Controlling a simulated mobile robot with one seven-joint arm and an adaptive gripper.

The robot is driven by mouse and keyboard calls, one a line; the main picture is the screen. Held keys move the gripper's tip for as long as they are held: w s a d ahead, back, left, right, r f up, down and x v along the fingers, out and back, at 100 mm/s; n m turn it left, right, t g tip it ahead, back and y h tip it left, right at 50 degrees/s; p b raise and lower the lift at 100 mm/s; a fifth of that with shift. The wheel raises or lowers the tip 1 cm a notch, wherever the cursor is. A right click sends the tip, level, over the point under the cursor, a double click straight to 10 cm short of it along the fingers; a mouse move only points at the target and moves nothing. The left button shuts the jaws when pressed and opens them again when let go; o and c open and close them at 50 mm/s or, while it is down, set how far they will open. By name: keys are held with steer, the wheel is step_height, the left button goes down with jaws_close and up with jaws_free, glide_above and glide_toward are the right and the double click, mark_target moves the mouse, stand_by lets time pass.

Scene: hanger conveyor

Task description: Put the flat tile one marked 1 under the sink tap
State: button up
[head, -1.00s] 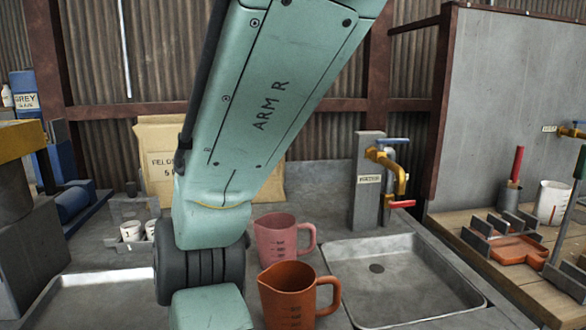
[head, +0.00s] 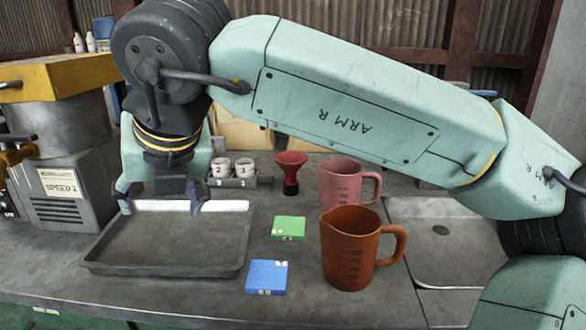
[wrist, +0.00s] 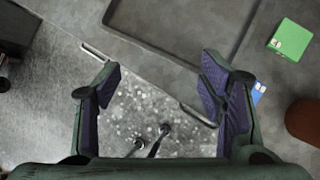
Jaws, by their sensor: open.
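Two flat square tiles lie on the grey counter in the head view: a green tile (head: 289,228) and a blue tile (head: 267,276) nearer the front. Both carry small pale labels, too small to read, so I cannot tell which is marked 1. The green tile (wrist: 290,39) also shows in the wrist view, with a sliver of the blue tile (wrist: 258,92). My gripper (head: 160,207) is open and empty, pointing down at the metal tray, left of both tiles. The sink (head: 430,212) is at the right, partly behind my arm. The tap is hidden.
The shallow metal tray (head: 170,270) lies left of the tiles. An orange jug (head: 347,262) and a pink jug (head: 341,182) stand between the tiles and the sink. Behind are a red funnel (head: 290,170) and numbered white cups (head: 221,167). A machine (head: 65,185) stands at far left.

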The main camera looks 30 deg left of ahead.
steer(key=w+d+f+m+t+h, duration=0.1)
steer(key=w+d+f+m+h, duration=0.4)
steer(key=w+d+f, duration=0.3)
glide_toward(267, 274)
step_height(267, 274, down, 2)
steer(key=shift+a+m, duration=0.2)
steer(key=shift+m, duration=0.1)
steer(key=shift+p+x, duration=0.9)
steer(key=shift+x, duration=2.25)
steer(key=shift+w, duration=0.15)
steer(key=shift+c, duration=0.3)
steer(key=c, duration=0.9)
steer(key=shift+r, duration=0.1)
steer(key=shift+c, duration=0.2)
